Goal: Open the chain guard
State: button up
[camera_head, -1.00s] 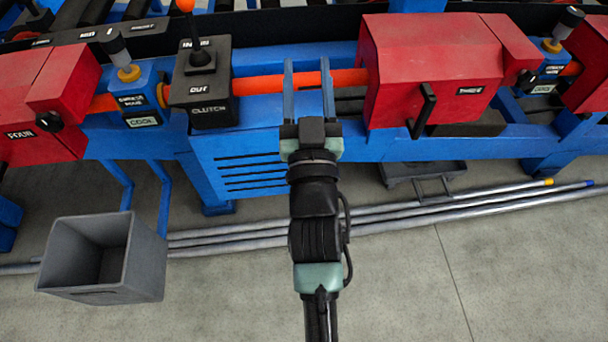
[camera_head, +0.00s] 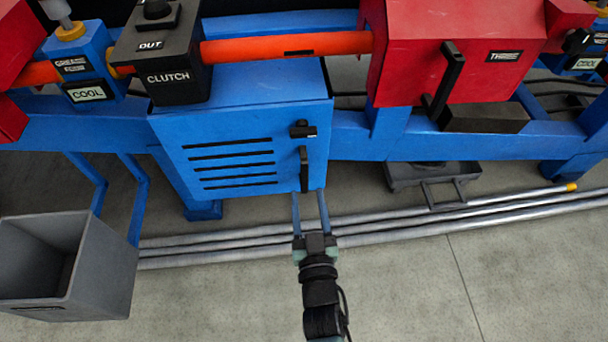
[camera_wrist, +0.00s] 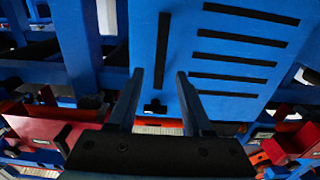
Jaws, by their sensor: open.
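The chain guard is the blue panel (camera_head: 222,135) with several dark horizontal slots, below the orange shaft; it looks closed. A black latch knob (camera_head: 302,130) is at its upper right, with a vertical black bar handle (camera_head: 304,168) below it. My gripper (camera_head: 308,192) is open, its two fingers pointing at the handle's lower end. In the wrist view, where the guard looks upside down, the handle (camera_wrist: 162,50) lies beyond and between the open fingertips (camera_wrist: 158,73). The latch knob (camera_wrist: 155,107) also shows between the fingers. No contact with the handle can be made out.
The black clutch box (camera_head: 165,75) stands at the guard's upper left, and a red housing marked three (camera_head: 405,85) at its upper right. Long metal pipes (camera_head: 420,224) lie on the floor below. A grey bin (camera_head: 95,270) stands at lower left. The floor at lower right is clear.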

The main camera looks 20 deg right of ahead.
aim_at(304, 177)
jog(key=b+x, duration=0.2)
jog(key=x, duration=0.5)
jog(key=shift+f, duration=0.1)
grip_shut()
dwell(1.2)
